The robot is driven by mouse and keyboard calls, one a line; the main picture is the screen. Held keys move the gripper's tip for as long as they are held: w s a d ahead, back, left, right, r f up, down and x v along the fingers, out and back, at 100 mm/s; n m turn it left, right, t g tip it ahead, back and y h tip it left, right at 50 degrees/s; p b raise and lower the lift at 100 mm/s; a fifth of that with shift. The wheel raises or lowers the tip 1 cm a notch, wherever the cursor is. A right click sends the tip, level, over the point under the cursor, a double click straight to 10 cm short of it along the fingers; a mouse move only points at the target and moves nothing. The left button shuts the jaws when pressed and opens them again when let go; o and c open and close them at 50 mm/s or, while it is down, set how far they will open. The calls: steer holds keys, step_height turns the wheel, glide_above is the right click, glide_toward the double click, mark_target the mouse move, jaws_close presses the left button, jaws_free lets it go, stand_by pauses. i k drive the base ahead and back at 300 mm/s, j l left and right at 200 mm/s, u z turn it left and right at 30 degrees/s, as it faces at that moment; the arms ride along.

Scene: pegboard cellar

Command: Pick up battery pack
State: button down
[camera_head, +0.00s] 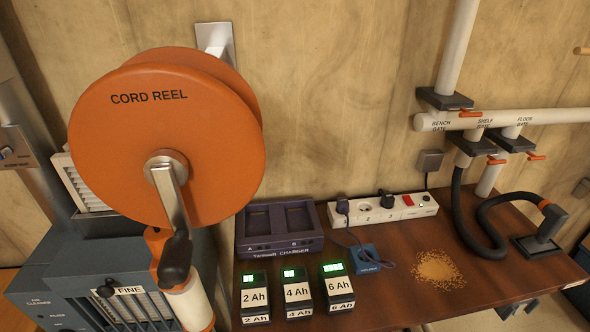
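Three black battery packs stand in a row near the front left of the brown workbench. They are labelled 2 Ah (255,296), 4 Ah (297,292) and 6 Ah (338,288). Each has a lit green display on top, and the lit strip on the 6 Ah pack is the widest. All are upright and apart from each other. A dark purple twin charger (279,243) marked A and B sits just behind them, and both bays look empty. My gripper does not show in this view.
A large orange cord reel (160,130) with a crank hangs left of the packs, above a grey air cleaner (110,288). A white power strip (384,209), a blue corded box (366,258), sawdust (437,268) and a black hose (466,215) occupy the workbench (400,305).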

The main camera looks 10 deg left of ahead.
mark_target(256, 305)
steer(key=l+u, duration=0.2)
steer(key=u, duration=0.3)
steer(key=j+u, duration=0.1)
steer(key=u, duration=0.3)
steer(key=j+u, duration=0.1)
steer(key=u, duration=0.3)
